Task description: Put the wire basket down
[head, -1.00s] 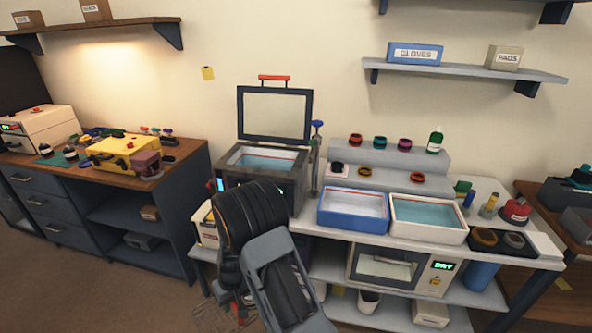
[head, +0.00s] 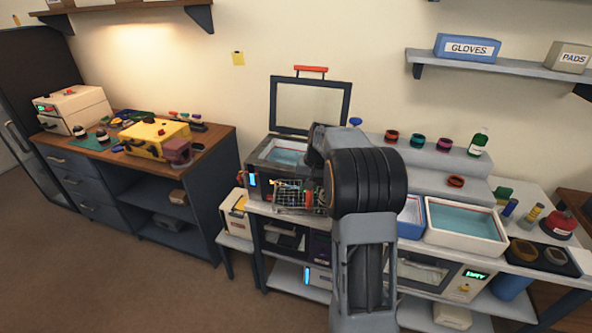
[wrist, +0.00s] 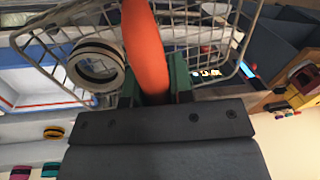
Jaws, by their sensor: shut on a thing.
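The wire basket (head: 291,194) hangs in front of the open tank (head: 286,153) on the bench in the head view. In the wrist view the basket (wrist: 203,42) shows its wire mesh and rounded rim. My gripper (wrist: 155,90) is shut on the basket's orange handle (wrist: 146,45). A ring-shaped part (wrist: 96,65), dark and cream, appears to lie in the basket. In the head view my arm hides part of the bench beside the basket, and the fingertips are hard to make out.
The tank's lid (head: 310,104) stands open behind it. A blue tray (head: 411,217) and a white tray (head: 466,229) stand to the right, the blue one partly behind my arm. A wooden-topped cabinet (head: 212,143) stands at the left, with bare floor in front.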

